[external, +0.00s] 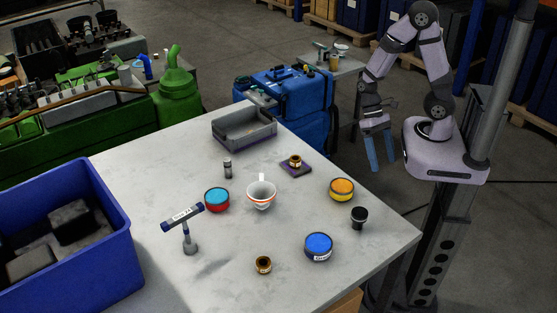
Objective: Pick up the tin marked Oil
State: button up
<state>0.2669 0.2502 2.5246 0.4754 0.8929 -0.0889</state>
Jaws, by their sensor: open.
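Three short round tins stand on the table. One is red with a teal lid (217,199), left of the middle. One is yellow with an orange lid (342,189), on the right. One is blue (318,246), near the front, with a white label that seems to begin "Gr". I cannot read the word Oil on any of them. My gripper (380,148) has blue fingers that point down. It is open and empty, beyond the table's right edge, apart from all the tins. The yellow tin is the nearest to it.
The grey table (140,180) also holds a white cup (261,195), a grey tray (245,128), a black-lidded jar (359,217), a small brown ring-like part (263,265), a purple pad (295,169) and a labelled stand (187,230). A blue bin (100,255) is at left.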

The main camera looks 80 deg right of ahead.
jog(key=w+a+m+t+y, duration=0.2)
jog(key=a+m+y, duration=0.2)
jog(key=m+y, duration=0.25)
jog(key=m+t+y, duration=0.2)
jog(key=m+t, duration=0.4)
jog(key=m, duration=0.2)
send_near(341, 187)
jog(key=s, duration=0.1)
jog(key=s+a, duration=0.1)
jog(key=shift+s+a+h, duration=0.15)
jog(key=shift+s+h, duration=0.1)
jog(key=shift+s, duration=0.1)
jog(key=shift+w+d+f+m+t, duration=0.15)
jog(key=shift+w+d+m+t, duration=0.15)
jog(key=shift+w+m+t, duration=0.4)
jog(key=shift+p+x, duration=0.65)
jog(key=shift+x, duration=0.9)
jog(key=shift+p+x, duration=0.9)
jog(key=shift+x, duration=1.15)
jog(key=shift+w, duration=0.15)
jog(key=c, duration=1.4)
jog(key=shift+c, duration=0.2)
